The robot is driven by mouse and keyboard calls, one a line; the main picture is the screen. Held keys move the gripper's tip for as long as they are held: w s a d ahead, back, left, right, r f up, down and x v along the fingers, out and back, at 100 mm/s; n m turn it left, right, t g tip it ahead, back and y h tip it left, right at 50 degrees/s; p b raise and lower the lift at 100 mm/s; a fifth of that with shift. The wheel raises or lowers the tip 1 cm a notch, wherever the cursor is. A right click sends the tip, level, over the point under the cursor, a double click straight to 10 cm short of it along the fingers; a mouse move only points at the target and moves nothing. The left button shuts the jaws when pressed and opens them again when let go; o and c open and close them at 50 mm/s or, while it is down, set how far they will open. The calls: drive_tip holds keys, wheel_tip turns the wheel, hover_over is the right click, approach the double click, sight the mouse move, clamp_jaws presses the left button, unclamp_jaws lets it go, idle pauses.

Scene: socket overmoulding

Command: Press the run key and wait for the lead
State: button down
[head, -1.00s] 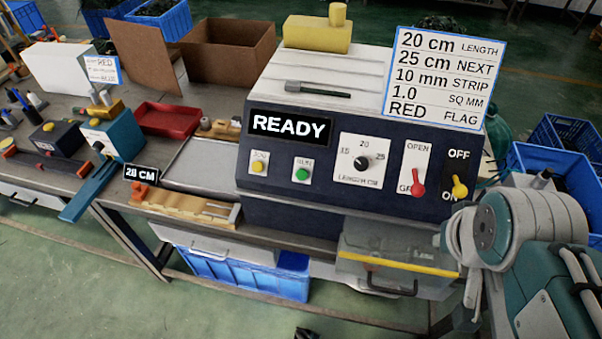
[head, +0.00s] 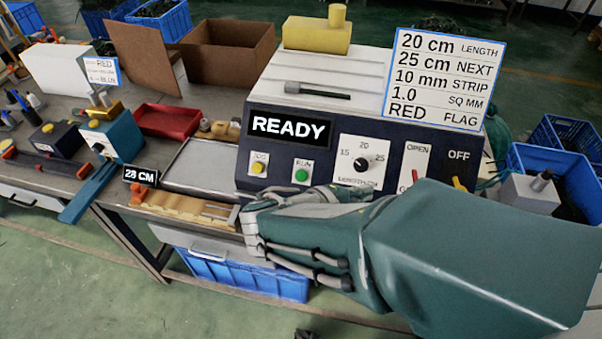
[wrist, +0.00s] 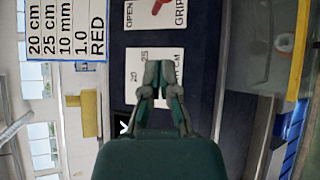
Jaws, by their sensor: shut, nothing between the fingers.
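The run key is a green button (head: 301,175) on a white plate on the dark front of the machine (head: 330,80). The machine's display (head: 290,127) reads READY. My arm reaches in from the right, just below the key in the head view, and leaves the key visible. In the wrist view my gripper (wrist: 158,70) is shut and empty. Its fingertips overlap the white length dial plate (wrist: 135,75); I cannot tell whether they touch the panel. The run key is hidden there behind the gripper body. I can make out no lead in either view.
A yellow jog button (head: 257,167) sits left of the run key, the length dial (head: 362,163) right. A grey tray (head: 205,165) and wooden gauge (head: 175,205) lie left.

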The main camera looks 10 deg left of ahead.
sight(301, 176)
drive_tip(key=s+a+n+t+y, duration=0.1)
drive_tip(key=a+n+t+y, duration=0.2)
drive_tip(key=a, duration=1)
drive_tip(key=n+t, duration=0.2)
drive_tip(key=t, duration=0.2)
drive_tip(key=shift+n+y, duration=0.4)
drive_tip(key=shift+a, duration=0.1)
drive_tip(key=shift+w+f, duration=1.45)
drive_tip(key=shift+w, duration=0.2)
drive_tip(key=shift+w+f, duration=1.45)
drive_tip(key=shift+w, duration=0.15)
drive_tip(key=shift+w+f, duration=0.2)
drive_tip(key=shift+w, duration=0.05)
